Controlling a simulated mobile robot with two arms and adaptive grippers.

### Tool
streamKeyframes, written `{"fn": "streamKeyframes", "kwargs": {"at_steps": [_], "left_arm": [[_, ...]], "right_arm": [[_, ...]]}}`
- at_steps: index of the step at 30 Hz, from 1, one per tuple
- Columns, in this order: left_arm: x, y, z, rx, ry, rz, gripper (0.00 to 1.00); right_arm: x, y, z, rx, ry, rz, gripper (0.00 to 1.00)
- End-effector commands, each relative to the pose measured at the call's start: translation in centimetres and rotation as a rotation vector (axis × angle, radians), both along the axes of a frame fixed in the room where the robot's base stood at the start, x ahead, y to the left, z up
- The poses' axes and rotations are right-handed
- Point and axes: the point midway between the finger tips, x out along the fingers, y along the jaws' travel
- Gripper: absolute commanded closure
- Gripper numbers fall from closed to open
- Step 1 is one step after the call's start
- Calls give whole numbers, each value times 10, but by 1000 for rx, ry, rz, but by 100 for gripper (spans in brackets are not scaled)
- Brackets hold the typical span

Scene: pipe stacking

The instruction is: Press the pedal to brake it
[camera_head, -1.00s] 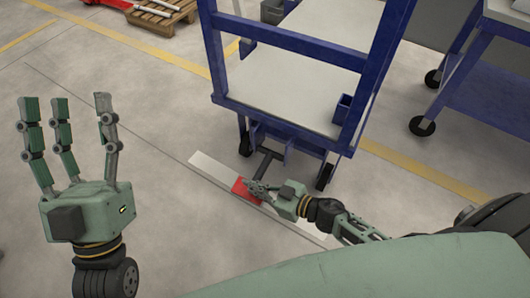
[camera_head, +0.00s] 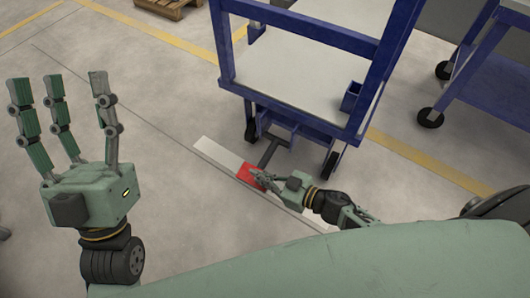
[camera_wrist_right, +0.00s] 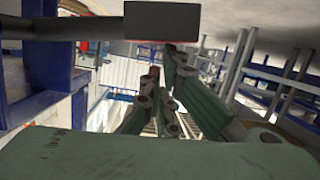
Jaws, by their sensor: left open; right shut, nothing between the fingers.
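The red pedal (camera_head: 248,174) sits low at the front of the blue cart (camera_head: 300,72), on the end of a dark bar (camera_head: 271,151). My right gripper (camera_head: 258,178) is shut and empty, with its fingertips at the pedal's right edge and overlapping it in the head view; I cannot tell whether they press on it. In the right wrist view, the right fingers (camera_wrist_right: 162,88) point up close beneath a dark block with a thin red edge, which appears to be the pedal (camera_wrist_right: 162,20). My left gripper (camera_head: 60,95) is open and empty, raised at the left, far from the pedal.
A pale strip (camera_head: 215,153) lies on the floor under the pedal. A second blue cart (camera_head: 490,85) stands at the right. A wooden pallet (camera_head: 170,7) lies at the top. The floor at the left is clear.

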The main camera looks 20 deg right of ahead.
Motion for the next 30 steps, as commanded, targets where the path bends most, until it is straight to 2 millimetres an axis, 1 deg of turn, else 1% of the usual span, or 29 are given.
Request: {"fn": "streamKeyframes", "kwargs": {"at_steps": [1,2,9,15,20,30], "left_arm": [[0,0,0,0,0,0,47],[0,0,0,0,0,0,47],[0,0,0,0,0,0,47],[0,0,0,0,0,0,47],[0,0,0,0,0,0,47],[0,0,0,0,0,0,47]], "right_arm": [[-9,-7,-2,-7,7,-1,100],[-13,-10,-1,-7,7,0,100],[-51,-42,14,-3,6,1,100],[-74,-62,23,-1,2,1,100],[-82,-69,27,2,-1,2,100],[-82,-69,28,1,-2,2,100]]}}
